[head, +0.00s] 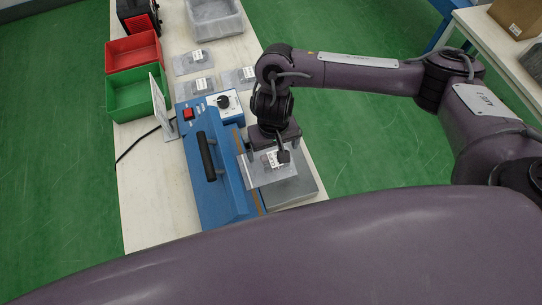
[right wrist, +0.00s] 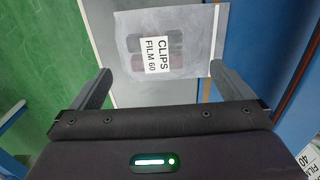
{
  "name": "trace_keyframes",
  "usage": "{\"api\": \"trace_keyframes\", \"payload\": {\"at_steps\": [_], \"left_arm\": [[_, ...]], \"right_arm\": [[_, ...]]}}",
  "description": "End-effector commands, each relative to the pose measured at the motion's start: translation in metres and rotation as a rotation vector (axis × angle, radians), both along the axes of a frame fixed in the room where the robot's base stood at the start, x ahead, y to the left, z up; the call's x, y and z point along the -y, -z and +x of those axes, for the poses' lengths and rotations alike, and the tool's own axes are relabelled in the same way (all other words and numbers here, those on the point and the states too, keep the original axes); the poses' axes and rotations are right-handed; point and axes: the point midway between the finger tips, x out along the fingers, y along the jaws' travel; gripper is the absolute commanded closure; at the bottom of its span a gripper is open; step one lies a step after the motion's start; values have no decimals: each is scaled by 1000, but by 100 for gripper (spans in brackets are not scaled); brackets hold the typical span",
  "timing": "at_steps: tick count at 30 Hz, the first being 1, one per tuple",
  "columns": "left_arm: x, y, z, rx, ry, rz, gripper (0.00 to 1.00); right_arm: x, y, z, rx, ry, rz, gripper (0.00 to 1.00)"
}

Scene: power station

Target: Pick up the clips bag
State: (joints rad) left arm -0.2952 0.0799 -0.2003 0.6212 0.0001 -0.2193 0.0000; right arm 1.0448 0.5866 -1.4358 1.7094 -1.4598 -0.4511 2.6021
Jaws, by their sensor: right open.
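The clips bag (right wrist: 195,38) is a clear flat bag with a white label reading "CLIPS FILM 60" and dark clips inside. In the head view the bag (head: 264,179) lies by the blue sealer (head: 213,165), over a grey plate (head: 303,187). My right gripper (head: 277,153) is over the bag's far part and hides some of it. In the right wrist view the fingers of the right gripper (right wrist: 160,78) are spread wide, one toward each side of the bag's near edge. Nothing is between them in their grip. My left gripper is not in view.
Several other small bags (head: 194,61) lie farther up the white table (head: 145,205). A red bin (head: 133,50), a green bin (head: 128,93) and a grey bin (head: 215,19) stand at the far end. A sign plate (head: 159,101) stands left of the sealer.

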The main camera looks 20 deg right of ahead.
Motion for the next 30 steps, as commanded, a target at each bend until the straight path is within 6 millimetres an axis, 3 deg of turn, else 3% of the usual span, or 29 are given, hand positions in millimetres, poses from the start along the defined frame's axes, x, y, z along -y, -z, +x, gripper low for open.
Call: {"api": "trace_keyframes", "payload": {"at_steps": [3,8,13,20,30], "left_arm": [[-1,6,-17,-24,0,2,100],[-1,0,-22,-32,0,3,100],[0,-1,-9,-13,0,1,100],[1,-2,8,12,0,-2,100],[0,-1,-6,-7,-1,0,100]], "right_arm": [[2,16,-1,-3,3,0,0],[6,37,-1,-2,2,-3,0],[5,54,-1,-1,1,-1,0],[5,56,0,0,1,0,0],[5,56,0,0,1,0,43]]}}
